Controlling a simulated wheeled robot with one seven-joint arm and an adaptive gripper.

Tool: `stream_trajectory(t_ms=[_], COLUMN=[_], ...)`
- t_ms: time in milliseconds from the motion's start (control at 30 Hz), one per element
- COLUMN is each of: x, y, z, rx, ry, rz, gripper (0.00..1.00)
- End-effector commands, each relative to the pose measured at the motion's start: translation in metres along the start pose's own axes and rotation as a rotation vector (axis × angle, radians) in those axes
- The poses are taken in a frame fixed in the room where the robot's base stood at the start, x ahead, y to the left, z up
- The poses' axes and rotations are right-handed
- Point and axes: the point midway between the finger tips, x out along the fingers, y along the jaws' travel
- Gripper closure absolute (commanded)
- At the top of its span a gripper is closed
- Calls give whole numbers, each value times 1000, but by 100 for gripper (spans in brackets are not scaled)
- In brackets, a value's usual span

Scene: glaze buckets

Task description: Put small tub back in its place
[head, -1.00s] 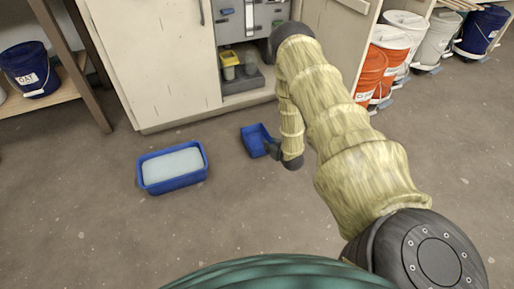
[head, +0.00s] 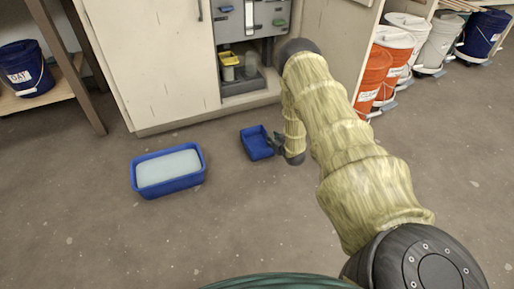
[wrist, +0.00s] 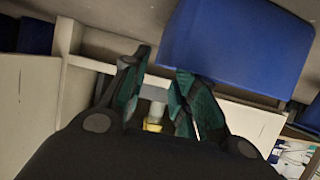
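The small blue tub (head: 257,145) appears in the head view to the right of a larger blue tub. My gripper (head: 279,140) meets its right side. In the wrist view, which looks upside down, the small tub (wrist: 240,40) fills the upper right, close to the camera. My gripper's fingers (wrist: 160,75) are at its rim edge, with one finger partly hidden by the tub wall. It seems pinched there and held off the floor. The inside I can see in the head view looks empty.
The larger blue tub (head: 168,170) holds pale liquid on the floor. An open cabinet bay (head: 250,98) holds a yellow-topped container (head: 229,62) and grey containers. Orange buckets (head: 376,80) and white buckets stand right. A blue bucket (head: 27,70) stands on a shelf left.

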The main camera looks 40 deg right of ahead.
Motion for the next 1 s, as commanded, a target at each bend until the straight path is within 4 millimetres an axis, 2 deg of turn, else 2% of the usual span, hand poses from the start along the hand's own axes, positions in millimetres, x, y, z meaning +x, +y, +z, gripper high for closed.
stream_trajectory(t_ms=[500, 833, 867, 1000], x=[53, 57, 57, 57], y=[0, 0, 0, 0], z=[2, -1, -1, -1], rx=[0, 1, 1, 0], ry=[1, 0, 0, 0], rz=[0, 0, 0, 0], gripper=[71, 71, 75, 100])
